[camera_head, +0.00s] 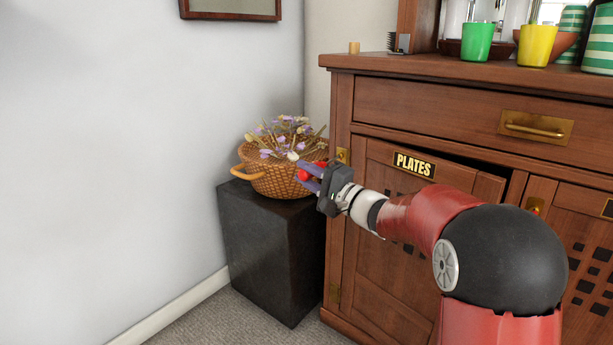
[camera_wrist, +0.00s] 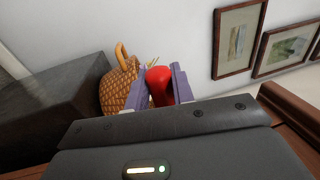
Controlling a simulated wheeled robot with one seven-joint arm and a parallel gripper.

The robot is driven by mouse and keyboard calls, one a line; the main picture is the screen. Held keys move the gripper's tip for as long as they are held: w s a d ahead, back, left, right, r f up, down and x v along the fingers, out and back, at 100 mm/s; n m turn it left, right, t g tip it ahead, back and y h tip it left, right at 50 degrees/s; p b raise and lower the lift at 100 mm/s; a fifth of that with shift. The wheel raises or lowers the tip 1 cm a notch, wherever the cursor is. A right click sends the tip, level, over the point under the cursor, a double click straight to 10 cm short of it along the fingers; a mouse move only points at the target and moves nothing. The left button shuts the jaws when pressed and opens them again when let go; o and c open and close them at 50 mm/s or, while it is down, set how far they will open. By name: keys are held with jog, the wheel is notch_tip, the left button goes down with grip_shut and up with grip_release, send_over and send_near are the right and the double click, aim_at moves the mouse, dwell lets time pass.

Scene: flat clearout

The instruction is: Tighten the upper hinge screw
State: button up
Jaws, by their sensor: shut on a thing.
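My gripper (camera_head: 309,176) is in front of the left edge of the wooden cabinet, beside the basket. Its purple fingers are shut on a red rounded handle (camera_head: 304,173), which also shows between them in the wrist view (camera_wrist: 158,84). It looks like a screwdriver handle, but no shaft or tip can be seen. The brass upper hinge (camera_head: 342,155) is at the top left of the PLATES door (camera_head: 460,180), just above and right of my gripper. Its screw is too small to make out. The door's top right corner hangs low, with a dark gap above it.
A wicker basket (camera_head: 283,180) of dried flowers stands on a black block (camera_head: 262,240) left of the cabinet, close behind my gripper. Cups, including green (camera_head: 477,42) and yellow (camera_head: 536,45) ones, stand on the cabinet top.

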jog(key=shift+f+t+y, duration=0.1)
jog(key=shift+t+y, duration=0.7)
jog(key=shift+y, duration=0.3)
jog(key=shift+s+a, duration=0.4)
jog(key=shift+s, duration=0.05)
jog(key=shift+s+a, duration=0.3)
jog(key=shift+s, duration=0.05)
jog(key=shift+s+a, duration=0.6)
jog(key=shift+s, duration=0.15)
jog(key=shift+s+a, duration=0.55)
jog(key=shift+s, duration=0.2)
